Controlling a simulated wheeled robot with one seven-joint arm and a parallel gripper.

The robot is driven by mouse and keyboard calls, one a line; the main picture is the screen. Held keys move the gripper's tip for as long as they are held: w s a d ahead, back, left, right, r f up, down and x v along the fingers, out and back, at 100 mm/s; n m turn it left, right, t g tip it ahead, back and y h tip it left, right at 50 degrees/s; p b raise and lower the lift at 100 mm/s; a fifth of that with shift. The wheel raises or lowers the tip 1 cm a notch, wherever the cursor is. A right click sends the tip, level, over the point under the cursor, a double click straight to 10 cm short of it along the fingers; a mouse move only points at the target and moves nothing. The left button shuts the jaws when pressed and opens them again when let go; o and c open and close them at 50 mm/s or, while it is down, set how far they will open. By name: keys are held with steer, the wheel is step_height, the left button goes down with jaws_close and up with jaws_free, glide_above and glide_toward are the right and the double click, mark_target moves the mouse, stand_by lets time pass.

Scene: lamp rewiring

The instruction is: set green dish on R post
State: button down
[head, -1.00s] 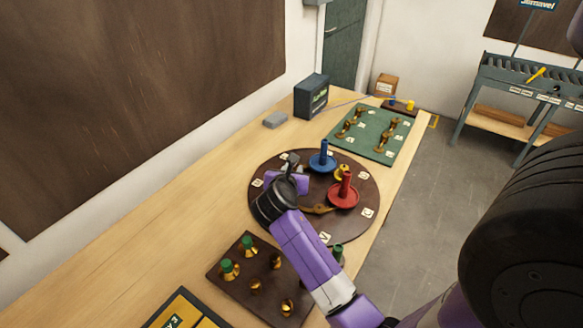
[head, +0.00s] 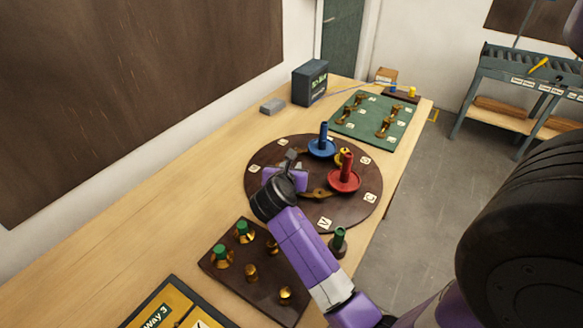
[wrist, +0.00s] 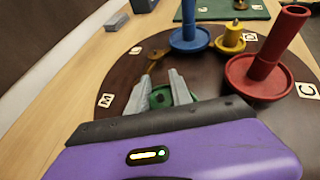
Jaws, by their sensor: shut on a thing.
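My gripper (head: 289,160) is over the left part of the round dark board (head: 262,155). In the wrist view its two grey fingers (wrist: 159,78) are shut on the green dish (wrist: 160,98), which shows between them just above the board. The head view hides the dish behind my gripper. A blue dish with a tall blue post (head: 322,146) and a red dish with a red post (head: 345,177) stand on the board, with a small yellow dish (wrist: 231,40) between them. Lettered tiles ring the board; I cannot make out an R tile.
A dark tray (head: 220,275) with green-capped and plain brass pieces lies in front. A green post on a dark base (head: 339,240) stands by the board's near right edge. A green mat (head: 352,128) with brass pieces lies behind. Table space at left is clear.

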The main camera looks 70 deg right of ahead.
steer(key=shift+f, duration=0.6)
steer(key=c, duration=1.1)
jaws_free()
steer(key=shift+a, duration=0.1)
steer(key=v, duration=0.7)
steer(key=shift+s+a+r, duration=0.1)
steer(key=shift+a+r, duration=0.05)
steer(key=shift+a, duration=0.15)
